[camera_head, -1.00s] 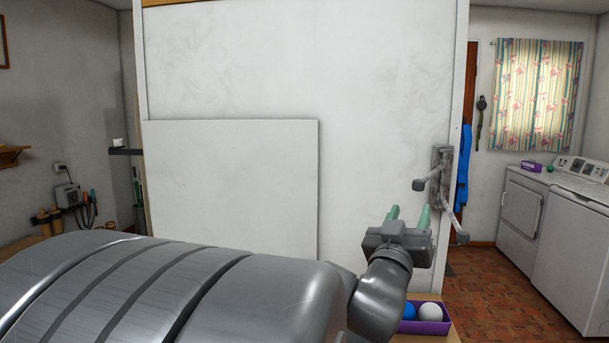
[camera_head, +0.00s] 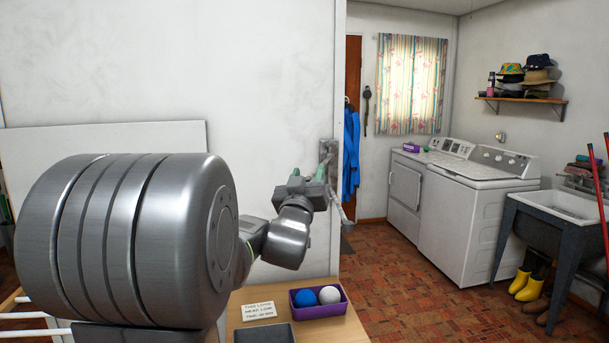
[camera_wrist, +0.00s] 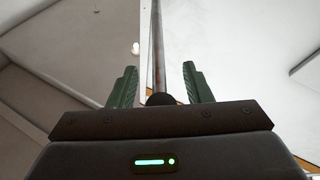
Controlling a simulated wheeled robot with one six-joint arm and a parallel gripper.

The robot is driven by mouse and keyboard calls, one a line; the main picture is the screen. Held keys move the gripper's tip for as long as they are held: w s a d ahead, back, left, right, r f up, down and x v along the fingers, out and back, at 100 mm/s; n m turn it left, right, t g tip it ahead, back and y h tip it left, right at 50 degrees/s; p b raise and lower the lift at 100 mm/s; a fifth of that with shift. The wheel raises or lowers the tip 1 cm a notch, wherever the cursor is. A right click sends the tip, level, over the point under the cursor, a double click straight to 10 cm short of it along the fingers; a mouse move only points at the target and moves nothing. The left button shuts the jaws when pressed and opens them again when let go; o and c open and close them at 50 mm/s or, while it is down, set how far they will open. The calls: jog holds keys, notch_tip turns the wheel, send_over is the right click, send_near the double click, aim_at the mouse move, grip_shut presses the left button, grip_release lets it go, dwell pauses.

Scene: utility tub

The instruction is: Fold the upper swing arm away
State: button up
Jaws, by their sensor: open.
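A grey wall bracket (camera_head: 328,150) with swing arms is at the right end of the white wall in the head view. Its lower swing arm (camera_head: 343,212) slants down to the right. The upper swing arm is mostly hidden behind my gripper (camera_head: 307,173). In the wrist view a thin, rust-streaked metal rod (camera_wrist: 158,50) with a dark round end runs between the green fingers of my gripper (camera_wrist: 159,67). It looks like the upper swing arm. The fingers are open, one on each side, with gaps visible in that view.
A blue garment (camera_head: 351,150) hangs beyond the wall's edge.

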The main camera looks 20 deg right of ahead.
jog(key=shift+c, duration=0.3)
grip_shut()
jog(key=shift+a, duration=0.1)
